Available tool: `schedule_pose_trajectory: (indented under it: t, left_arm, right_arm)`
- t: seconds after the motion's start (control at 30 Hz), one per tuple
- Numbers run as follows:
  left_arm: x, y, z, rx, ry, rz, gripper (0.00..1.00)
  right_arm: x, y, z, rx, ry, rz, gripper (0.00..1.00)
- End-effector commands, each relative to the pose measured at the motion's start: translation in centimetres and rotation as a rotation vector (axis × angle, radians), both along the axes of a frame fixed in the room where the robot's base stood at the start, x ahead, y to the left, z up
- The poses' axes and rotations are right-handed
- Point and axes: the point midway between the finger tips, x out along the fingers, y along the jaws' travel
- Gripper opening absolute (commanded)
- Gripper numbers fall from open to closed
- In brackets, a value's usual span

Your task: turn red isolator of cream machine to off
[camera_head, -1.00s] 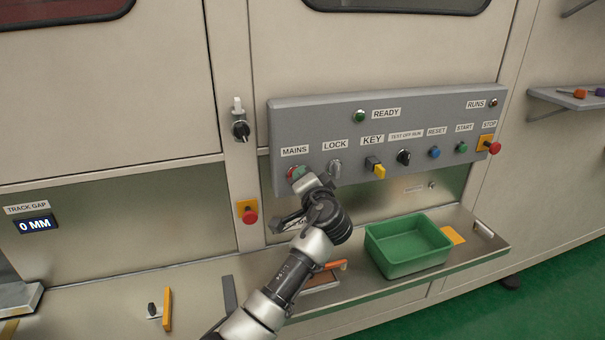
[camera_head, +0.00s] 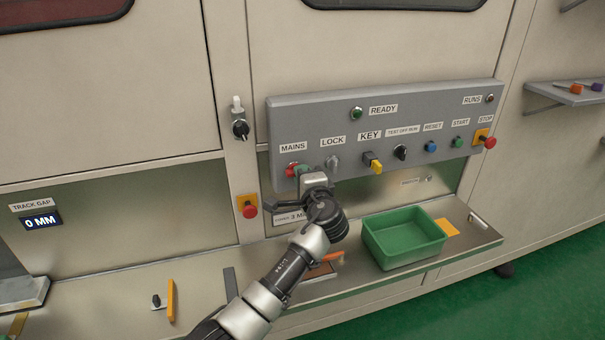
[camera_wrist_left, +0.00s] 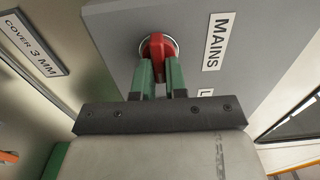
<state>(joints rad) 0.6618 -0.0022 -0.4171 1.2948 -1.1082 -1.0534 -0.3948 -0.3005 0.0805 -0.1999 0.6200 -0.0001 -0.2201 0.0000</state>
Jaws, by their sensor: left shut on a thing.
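The red isolator (camera_head: 291,171) sits under the MAINS label on the grey control panel (camera_head: 375,123) of the cream machine. In the left wrist view its red handle (camera_wrist_left: 157,47) stands in a pale round ring. My left gripper (camera_head: 304,172) is at the isolator, with its green finger pads (camera_wrist_left: 159,76) closed on both sides of the handle. In the head view the handle looks roughly level, and the gripper hides part of it. My right gripper is in neither view.
The LOCK switch (camera_head: 332,163) is just right of my gripper, then the yellow KEY switch (camera_head: 373,163). A red stop button (camera_head: 249,210) is to the lower left. Below the panel, a green bin (camera_head: 403,238) stands on the metal ledge (camera_head: 474,239).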

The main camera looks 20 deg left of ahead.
Motion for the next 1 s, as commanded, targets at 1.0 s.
schedule_pose_trajectory:
  t: [1.0]
  left_arm:
    - [-1.5, -1.2, -0.3, 0.002, 0.002, -0.003, 0.38]
  right_arm:
    - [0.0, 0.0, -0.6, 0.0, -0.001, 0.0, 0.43]
